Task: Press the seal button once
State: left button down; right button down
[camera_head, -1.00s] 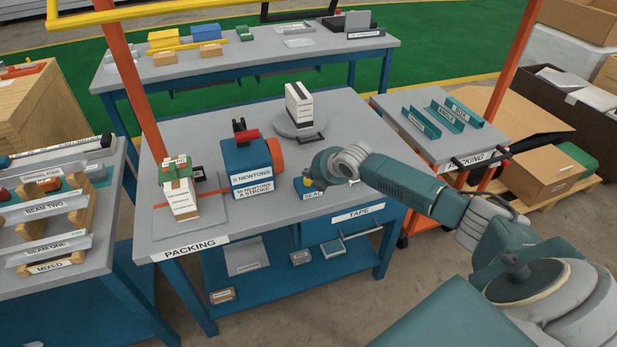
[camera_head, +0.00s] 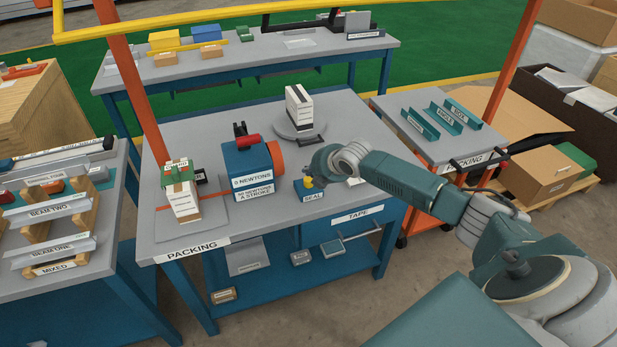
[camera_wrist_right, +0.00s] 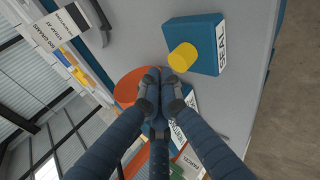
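The seal button is a yellow cylinder (camera_wrist_right: 183,57) on a blue box (camera_wrist_right: 206,32) labelled SEAL. In the head view the blue box (camera_head: 313,197) stands near the front edge of the packing table, with a bit of the yellow button (camera_head: 308,183) showing. My right gripper (camera_head: 314,180) is over the box and hides part of the button. In the right wrist view my right gripper (camera_wrist_right: 163,75) has its fingers drawn together with nothing between them. The tips are beside the button's edge; I cannot tell whether they touch. My left gripper is not in view.
Left of the seal box stands a blue strapping machine (camera_head: 247,165) with an orange disc (camera_head: 277,156). A white parcel stack (camera_head: 299,107) stands on a round turntable behind. A strapped parcel (camera_head: 183,201) stands at the table's left. Orange posts frame the packing table (camera_head: 205,135).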

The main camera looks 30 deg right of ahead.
aim_at(309, 181)
notch_tip(309, 181, up, 5)
jog(key=p, duration=0.4)
jog(key=shift+p, duration=0.35)
jog(key=shift+f, duration=0.1)
dwell(0.6)
